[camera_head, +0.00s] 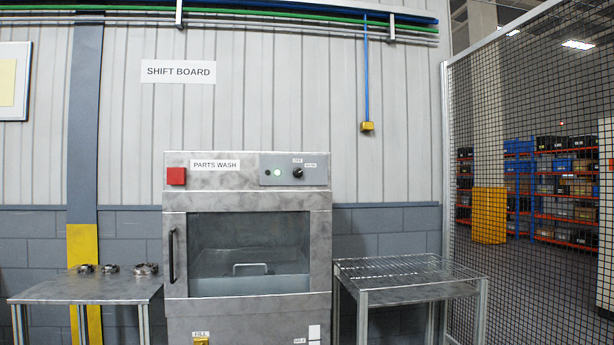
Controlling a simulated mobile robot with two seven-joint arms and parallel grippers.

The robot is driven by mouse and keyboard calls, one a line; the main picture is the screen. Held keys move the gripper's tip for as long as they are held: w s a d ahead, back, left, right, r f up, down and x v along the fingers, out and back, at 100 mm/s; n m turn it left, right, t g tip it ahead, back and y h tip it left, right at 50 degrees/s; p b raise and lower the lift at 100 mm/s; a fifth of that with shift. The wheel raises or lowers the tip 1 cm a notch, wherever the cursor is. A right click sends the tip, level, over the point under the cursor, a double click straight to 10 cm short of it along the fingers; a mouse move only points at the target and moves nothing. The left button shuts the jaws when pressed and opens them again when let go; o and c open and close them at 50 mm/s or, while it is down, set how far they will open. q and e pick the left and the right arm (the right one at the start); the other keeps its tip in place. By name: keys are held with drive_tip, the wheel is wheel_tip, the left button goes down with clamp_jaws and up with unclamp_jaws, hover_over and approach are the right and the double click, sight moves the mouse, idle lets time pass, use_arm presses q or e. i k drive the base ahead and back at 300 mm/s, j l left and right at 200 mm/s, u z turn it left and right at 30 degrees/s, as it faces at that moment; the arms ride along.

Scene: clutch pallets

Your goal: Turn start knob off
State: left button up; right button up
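The start knob (298,172) is a small round black knob on the grey control panel (293,169) at the upper right of the parts wash machine (248,202). Small labels sit above it, one reading like "OFF" and one beside it too small to read surely. A lit green lamp (278,172) and a small dark lamp (267,172) are left of the knob. The knob's pointer direction is too small to tell. Neither of my grippers shows in the head view.
A red button (176,176) is at the machine's upper left. A metal table (88,290) with several small metal parts stands left. An empty wire rack table (405,270) stands right. A mesh fence (530,180) bounds the right side. The space before the knob is clear.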

sight(297, 171)
drive_tip(key=i+l+z, duration=0.15)
drive_tip(key=i, duration=1)
drive_tip(key=j, duration=0.1)
